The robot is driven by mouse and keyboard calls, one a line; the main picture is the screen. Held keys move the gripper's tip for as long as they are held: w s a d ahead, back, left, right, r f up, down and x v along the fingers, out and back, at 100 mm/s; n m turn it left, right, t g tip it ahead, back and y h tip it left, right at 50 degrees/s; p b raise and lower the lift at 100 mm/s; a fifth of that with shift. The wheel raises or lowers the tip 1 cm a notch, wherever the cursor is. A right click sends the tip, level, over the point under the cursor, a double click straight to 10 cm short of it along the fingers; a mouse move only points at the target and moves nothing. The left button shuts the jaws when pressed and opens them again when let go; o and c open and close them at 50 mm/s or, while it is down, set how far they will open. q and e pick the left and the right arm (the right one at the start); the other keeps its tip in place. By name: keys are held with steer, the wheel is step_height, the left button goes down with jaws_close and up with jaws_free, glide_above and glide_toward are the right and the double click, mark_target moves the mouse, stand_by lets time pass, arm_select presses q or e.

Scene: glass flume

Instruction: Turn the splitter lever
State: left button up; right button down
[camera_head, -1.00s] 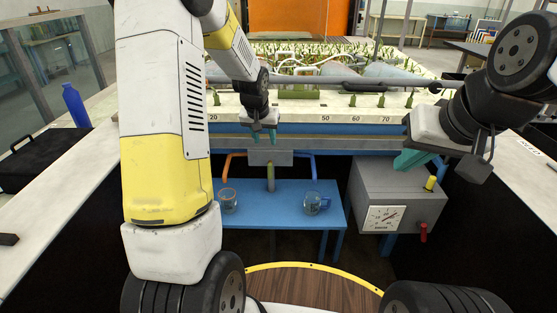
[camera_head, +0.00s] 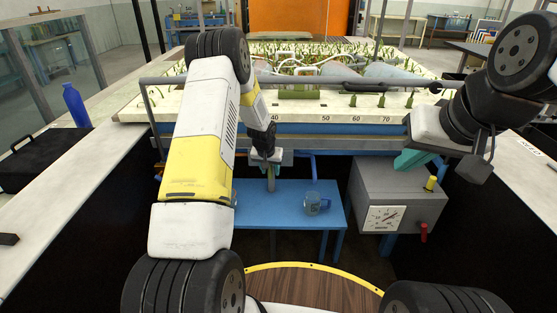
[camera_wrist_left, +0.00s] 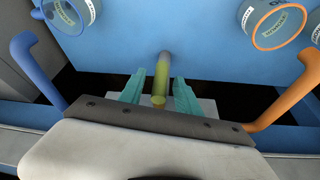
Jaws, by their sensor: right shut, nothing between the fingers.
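My left gripper (camera_wrist_left: 158,92) is open there, one teal finger on each side of the lever, with visible gaps. I cannot tell how deep the lever sits between them. The grey splitter box (camera_wrist_left: 206,105) is mostly hidden behind my gripper. My right gripper (camera_head: 412,160) is shut and empty, above the grey cabinet.
A blue pipe (camera_wrist_left: 38,68) and an orange pipe (camera_wrist_left: 285,105) flank the box. A grey cabinet (camera_head: 400,185) with a dial stands right. The flume bench (camera_head: 300,117) lies behind.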

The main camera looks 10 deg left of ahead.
arm_select(q)
steer(key=shift+w+f, duration=0.1)
steer(key=shift+f, duration=0.05)
jaws_close()
steer(key=shift+a, duration=0.1)
steer(key=h, duration=0.3)
steer(key=shift+n+t, duration=0.4)
steer(key=shift+d+n+t+h, duration=0.15)
steer(key=shift+d+h, duration=0.05)
steer(key=shift+h, duration=0.65)
steer(key=shift+d+n+t+h, duration=0.15)
steer(key=shift+d+h, duration=0.05)
steer(key=shift+h, duration=0.65)
